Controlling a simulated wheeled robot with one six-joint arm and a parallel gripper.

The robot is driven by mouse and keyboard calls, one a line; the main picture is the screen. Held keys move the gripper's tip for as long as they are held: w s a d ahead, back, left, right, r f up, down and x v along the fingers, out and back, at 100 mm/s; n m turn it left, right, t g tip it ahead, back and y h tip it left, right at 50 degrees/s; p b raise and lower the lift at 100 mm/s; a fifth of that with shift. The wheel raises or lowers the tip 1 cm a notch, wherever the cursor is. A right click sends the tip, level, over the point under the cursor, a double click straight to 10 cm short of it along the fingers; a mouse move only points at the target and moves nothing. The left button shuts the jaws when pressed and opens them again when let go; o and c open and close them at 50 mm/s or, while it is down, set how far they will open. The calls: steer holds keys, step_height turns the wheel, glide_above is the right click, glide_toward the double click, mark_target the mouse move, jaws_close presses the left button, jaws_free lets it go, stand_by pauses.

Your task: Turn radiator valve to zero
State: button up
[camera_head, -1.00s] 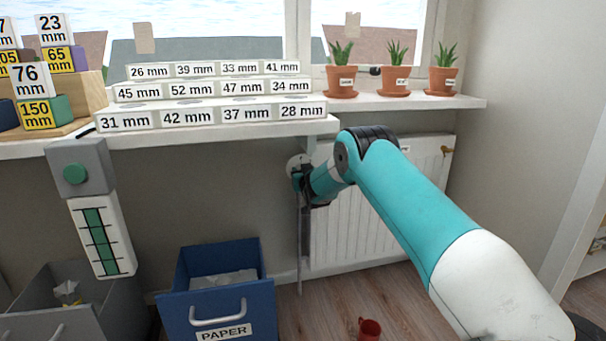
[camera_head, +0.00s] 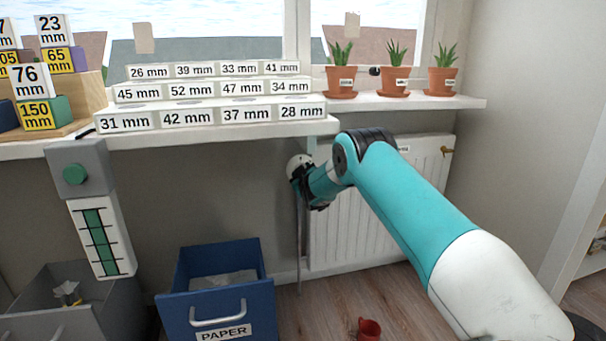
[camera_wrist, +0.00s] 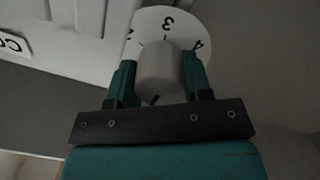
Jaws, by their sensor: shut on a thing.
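The white radiator (camera_head: 345,235) hangs under the window sill. Its valve, with a round white dial (camera_wrist: 180,22), is at its left end; in the head view my wrist partly hides it. In the wrist view the dial shows 3 near the top, 4 to the right and part of a numeral at the left edge. A grey cylindrical knob (camera_wrist: 158,70) stands in front of the dial, with a dark mark on its lower side. My gripper (camera_wrist: 160,78) is shut on the knob, one green finger on each side. It also shows in the head view (camera_head: 299,178).
A blue PAPER bin (camera_head: 215,290) stands on the floor left of the valve. A red cup (camera_head: 369,329) is on the floor. The sill above holds labelled blocks (camera_head: 215,115) and potted plants (camera_head: 395,80). A thin pipe (camera_head: 299,245) runs below the valve.

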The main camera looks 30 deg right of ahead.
steer(key=shift+a, duration=0.1)
steer(key=o, duration=0.9)
steer(key=b+v, duration=0.1)
steer(key=v, duration=1.6)
steer(key=shift+s, duration=0.2)
